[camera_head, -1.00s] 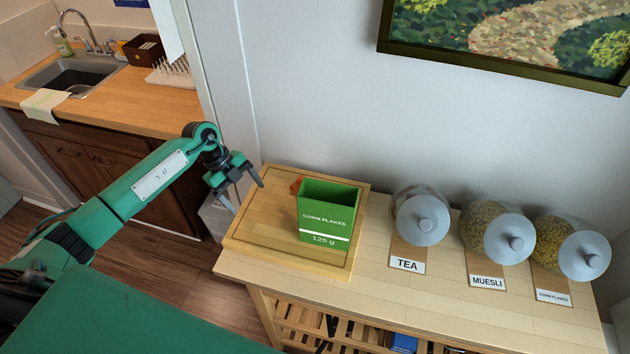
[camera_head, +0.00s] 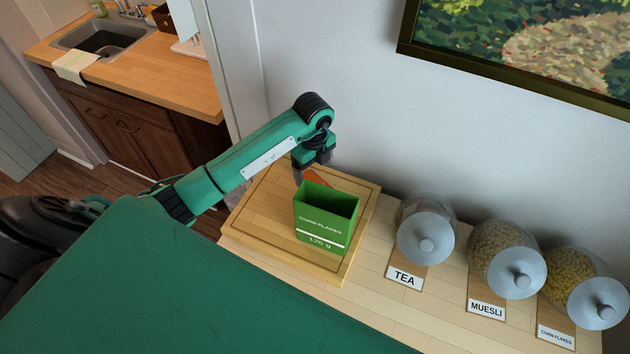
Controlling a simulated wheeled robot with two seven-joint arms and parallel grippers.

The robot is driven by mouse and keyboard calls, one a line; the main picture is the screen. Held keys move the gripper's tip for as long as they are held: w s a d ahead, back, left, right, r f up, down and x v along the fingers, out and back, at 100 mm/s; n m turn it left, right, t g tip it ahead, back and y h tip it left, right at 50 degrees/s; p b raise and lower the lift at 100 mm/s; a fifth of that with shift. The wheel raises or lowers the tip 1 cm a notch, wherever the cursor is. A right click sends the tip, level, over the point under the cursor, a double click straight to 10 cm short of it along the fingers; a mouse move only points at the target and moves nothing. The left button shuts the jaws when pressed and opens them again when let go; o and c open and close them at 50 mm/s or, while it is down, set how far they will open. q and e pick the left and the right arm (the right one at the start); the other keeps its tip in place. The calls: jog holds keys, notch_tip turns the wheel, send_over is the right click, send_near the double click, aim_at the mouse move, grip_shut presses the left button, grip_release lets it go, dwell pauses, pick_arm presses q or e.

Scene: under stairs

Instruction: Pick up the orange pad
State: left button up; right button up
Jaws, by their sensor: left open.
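The green box (camera_head: 322,226) stands upright and open-topped on the board. My left gripper (camera_head: 312,180) is open, pointing down just above and behind the box, at the visible part of the pad. I cannot tell whether its fingers touch the pad. My right gripper is not in view.
The wooden board (camera_head: 262,219) lies on the left end of the light wooden table (camera_head: 376,283). Jars of tea (camera_head: 426,238), muesli (camera_head: 507,262) and corn flakes (camera_head: 588,290) stand to the right, with label cards. The wall rises close behind.

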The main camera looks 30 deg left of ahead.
aim_at(315, 178)
pick_arm(q)
jog(key=shift+s+d+f+p, duration=0.1)
jog(key=shift+s+f+p, duration=0.05)
jog(key=shift+f+p, duration=0.5)
jog(key=f, duration=0.1)
jog(key=f+p, duration=0.2)
jog(key=f, duration=0.1)
jog(key=shift+s+d, duration=0.2)
jog(key=shift+d, duration=0.05)
jog(key=shift+f, duration=0.25)
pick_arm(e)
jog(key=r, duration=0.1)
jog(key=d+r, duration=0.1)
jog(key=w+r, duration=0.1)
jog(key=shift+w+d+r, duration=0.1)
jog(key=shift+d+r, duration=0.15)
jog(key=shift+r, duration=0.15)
pick_arm(q)
jog(key=shift+c, duration=0.3)
jog(key=c, duration=1.1)
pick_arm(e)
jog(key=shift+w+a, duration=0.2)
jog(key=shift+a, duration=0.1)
pick_arm(q)
jog(key=shift+w+r, duration=0.1)
